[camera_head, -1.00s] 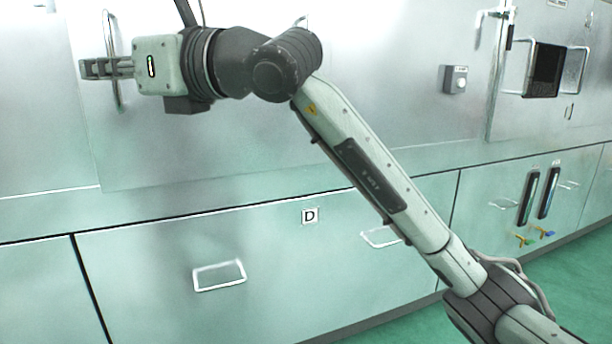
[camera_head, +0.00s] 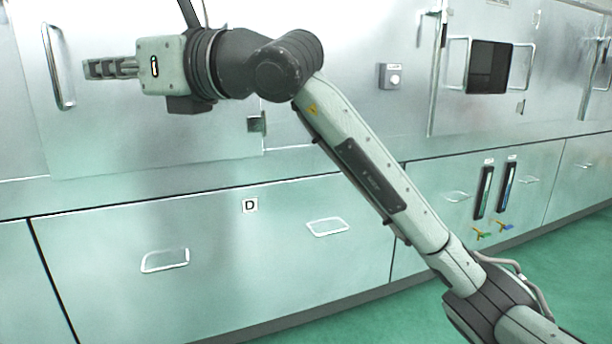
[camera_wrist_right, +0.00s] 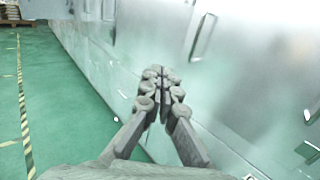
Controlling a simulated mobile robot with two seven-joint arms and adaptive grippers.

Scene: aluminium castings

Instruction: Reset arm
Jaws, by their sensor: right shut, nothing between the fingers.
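My right arm reaches up and leftward across the head view. Its gripper (camera_head: 92,69) points left at the upper left of that view, in front of the steel cabinet. In the right wrist view the fingers (camera_wrist_right: 160,72) meet at their tips, shut with nothing between them. My left gripper is not in view.
A steel cabinet wall has a long vertical door handle (camera_head: 58,66) close to my right gripper in the picture. Below is a panel marked D (camera_head: 250,205). A switch box (camera_head: 391,77) and dark window (camera_head: 487,67) are further right. Green floor (camera_wrist_right: 85,110) is open beside the cabinets.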

